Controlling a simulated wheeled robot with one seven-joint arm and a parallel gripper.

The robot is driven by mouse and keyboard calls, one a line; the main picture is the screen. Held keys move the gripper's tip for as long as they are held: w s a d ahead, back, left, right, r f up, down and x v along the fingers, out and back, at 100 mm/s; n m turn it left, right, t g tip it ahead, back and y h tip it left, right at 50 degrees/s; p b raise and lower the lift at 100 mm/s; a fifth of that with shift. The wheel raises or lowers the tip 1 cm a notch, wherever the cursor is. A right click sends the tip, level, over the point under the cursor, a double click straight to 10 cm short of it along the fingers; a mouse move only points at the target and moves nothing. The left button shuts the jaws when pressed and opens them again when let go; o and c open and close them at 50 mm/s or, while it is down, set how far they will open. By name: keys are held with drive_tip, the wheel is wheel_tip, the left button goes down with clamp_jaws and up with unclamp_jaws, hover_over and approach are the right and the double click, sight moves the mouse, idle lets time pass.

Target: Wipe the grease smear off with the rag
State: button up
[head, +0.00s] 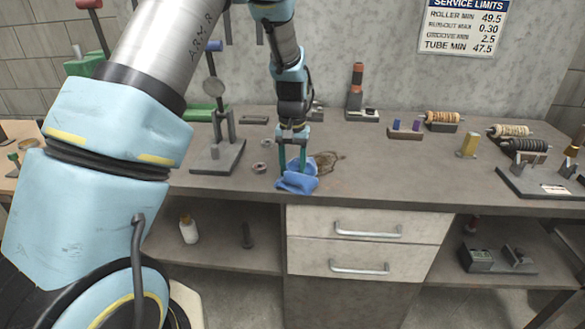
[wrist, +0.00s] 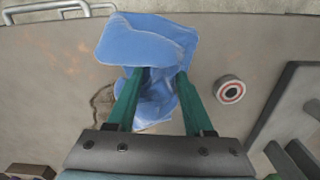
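The blue rag (head: 297,184) is bunched at the worktop's front edge, with a fold standing up between the green fingers of my gripper (head: 292,172). The brown grease smear (head: 329,160) lies on the worktop just right of and behind the rag. In the wrist view the smear (wrist: 102,99) shows at the rag's left edge, partly hidden by the rag and a finger. I cannot tell how firmly the rag touches the worktop.
Small metal rings (head: 259,168) lie left of the rag; one shows red and white in the wrist view (wrist: 229,90). A gauge stand (head: 219,157) stands further left. The worktop (head: 390,175) right of the smear is clear.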

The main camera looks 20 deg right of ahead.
clamp_jaws()
idle(0.5)
drive_tip(key=shift+r+p, duration=0.45)
drive_tip(key=shift+p, duration=0.1)
